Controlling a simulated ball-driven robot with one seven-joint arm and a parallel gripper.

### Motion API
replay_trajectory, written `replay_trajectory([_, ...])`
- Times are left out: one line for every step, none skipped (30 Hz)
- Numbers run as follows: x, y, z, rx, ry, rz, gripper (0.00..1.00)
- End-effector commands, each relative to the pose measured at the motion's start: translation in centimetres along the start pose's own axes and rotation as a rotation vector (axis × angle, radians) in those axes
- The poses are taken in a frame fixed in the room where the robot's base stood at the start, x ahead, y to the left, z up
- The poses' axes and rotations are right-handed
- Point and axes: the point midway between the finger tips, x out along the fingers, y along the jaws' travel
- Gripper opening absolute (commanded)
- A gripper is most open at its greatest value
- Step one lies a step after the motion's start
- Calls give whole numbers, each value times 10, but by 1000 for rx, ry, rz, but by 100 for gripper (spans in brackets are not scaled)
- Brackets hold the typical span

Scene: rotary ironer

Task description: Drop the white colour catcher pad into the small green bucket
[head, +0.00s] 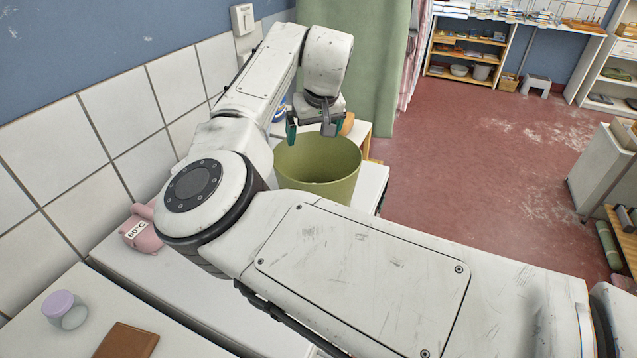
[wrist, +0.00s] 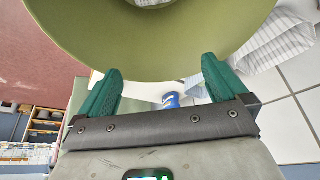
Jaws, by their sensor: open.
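The small green bucket (head: 338,188) stands on a white surface beyond my arm's elbow, partly hidden by my arm. Its wall and rim also fill the top of the wrist view (wrist: 165,45). My gripper (head: 310,128) is open, with its green-tipped fingers apart above the bucket's far rim. In the wrist view nothing shows between the fingers (wrist: 162,72). A small greyish-white patch (wrist: 152,3) shows inside the bucket at the top edge of the wrist view. I cannot tell whether it is the colour catcher pad. No other white pad is clearly seen.
A pink container marked 60°C (head: 141,232) stands by the tiled wall on the left. A lilac-lidded jar (head: 65,309) and a brown flat item (head: 127,341) lie nearer. A green curtain (head: 365,70) hangs behind the gripper.

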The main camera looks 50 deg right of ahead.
Motion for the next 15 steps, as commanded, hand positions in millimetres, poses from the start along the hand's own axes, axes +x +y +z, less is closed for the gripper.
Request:
replay_trajectory([0,0,0,0,0,0,100])
replay_trajectory([0,0,0,0,0,0,100])
replay_trajectory([0,0,0,0,0,0,100])
replay_trajectory([0,0,0,0,0,0,100])
replay_trajectory([0,0,0,0,0,0,100])
replay_trajectory([-1,0,0,0,0,0,100])
replay_trajectory([-2,0,0,0,0,0,100])
replay_trajectory([-4,0,0,0,0,0,100])
replay_trajectory([-7,0,0,0,1,1,100])
replay_trajectory([-11,0,0,0,2,2,100])
replay_trajectory([-15,0,0,1,2,1,100])
replay_trajectory([-21,0,0,1,3,1,100])
replay_trajectory([-26,0,0,0,3,1,100])
replay_trajectory([-32,0,0,1,4,1,100])
replay_trajectory([-40,0,0,0,3,1,100])
